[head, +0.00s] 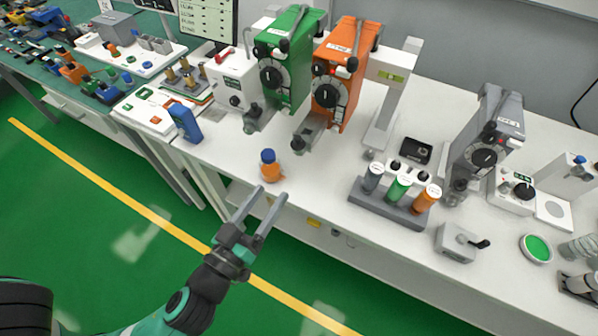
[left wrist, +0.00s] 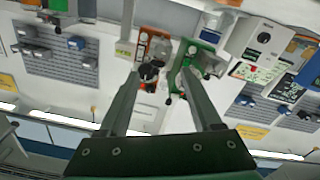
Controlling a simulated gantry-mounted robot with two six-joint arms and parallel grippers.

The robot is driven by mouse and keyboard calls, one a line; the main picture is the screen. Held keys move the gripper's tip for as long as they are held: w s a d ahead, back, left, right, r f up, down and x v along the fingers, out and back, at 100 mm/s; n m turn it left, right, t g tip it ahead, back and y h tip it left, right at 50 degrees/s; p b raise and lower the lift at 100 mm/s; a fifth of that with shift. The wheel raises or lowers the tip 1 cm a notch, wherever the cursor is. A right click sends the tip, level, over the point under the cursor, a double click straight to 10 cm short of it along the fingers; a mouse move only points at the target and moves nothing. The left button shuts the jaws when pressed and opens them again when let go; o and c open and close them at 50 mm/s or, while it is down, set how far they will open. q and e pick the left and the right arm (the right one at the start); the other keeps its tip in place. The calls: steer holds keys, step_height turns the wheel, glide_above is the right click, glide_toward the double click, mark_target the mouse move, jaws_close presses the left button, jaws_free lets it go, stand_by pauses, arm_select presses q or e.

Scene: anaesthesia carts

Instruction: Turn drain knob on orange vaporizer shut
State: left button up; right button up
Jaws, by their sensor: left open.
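The orange vaporizer (head: 350,62) stands on the white bench, with a dark dial on its front. A grey block at its foot carries a small dark knob (head: 298,143), seemingly the drain knob; its turn position is too small to tell. My left gripper (head: 271,192) is open and empty in front of the bench edge, below and apart from the vaporizer. In the left wrist view the orange vaporizer (left wrist: 158,50) shows beyond the fingers, small and partly hidden. My right gripper is in neither view.
A green vaporizer (head: 290,52) stands close on the left. An orange bottle with a blue cap (head: 269,167) stands at the bench edge by my left fingertips. A rack of vials (head: 385,203) and a grey vaporizer (head: 490,140) stand to the right.

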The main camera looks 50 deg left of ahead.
mark_target(297, 153)
arm_select(q)
steer(key=p+x, duration=0.2)
steer(key=x, duration=1)
steer(key=shift+a+r, duration=0.1)
jaws_close()
